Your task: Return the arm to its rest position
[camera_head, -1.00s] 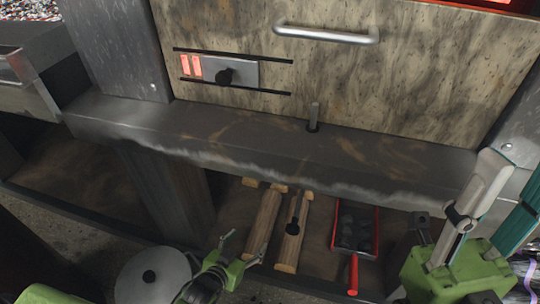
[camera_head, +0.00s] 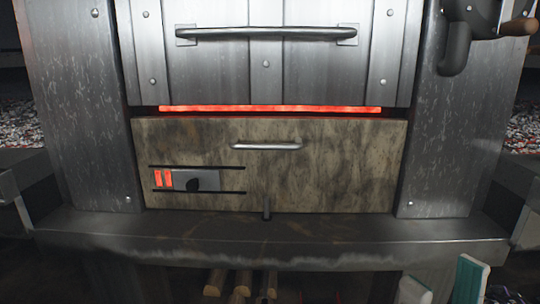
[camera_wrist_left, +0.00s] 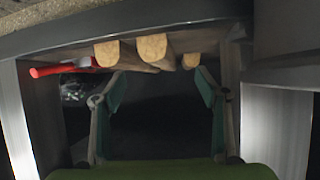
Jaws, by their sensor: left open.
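My left gripper (camera_wrist_left: 160,82) shows in the left wrist view with its two teal-padded fingers spread apart. Nothing is between the fingers. In that view the light ends of three wooden logs (camera_wrist_left: 151,48) lie beyond the fingertips, apart from them. The left gripper is out of the head view. My right gripper (camera_head: 442,275) shows at the bottom right of the head view. Its two pale fingers with teal pads stand upright with a gap between them, and I see nothing held. Its lower part is cut off by the frame.
The grill's metal front ledge (camera_head: 270,240) runs across the head view. Above it is a stone-like panel (camera_head: 330,165) with a handle and a slider. Log tops (camera_head: 243,281) show below the ledge. A red-handled tool (camera_wrist_left: 60,69) lies left of the logs in the wrist view.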

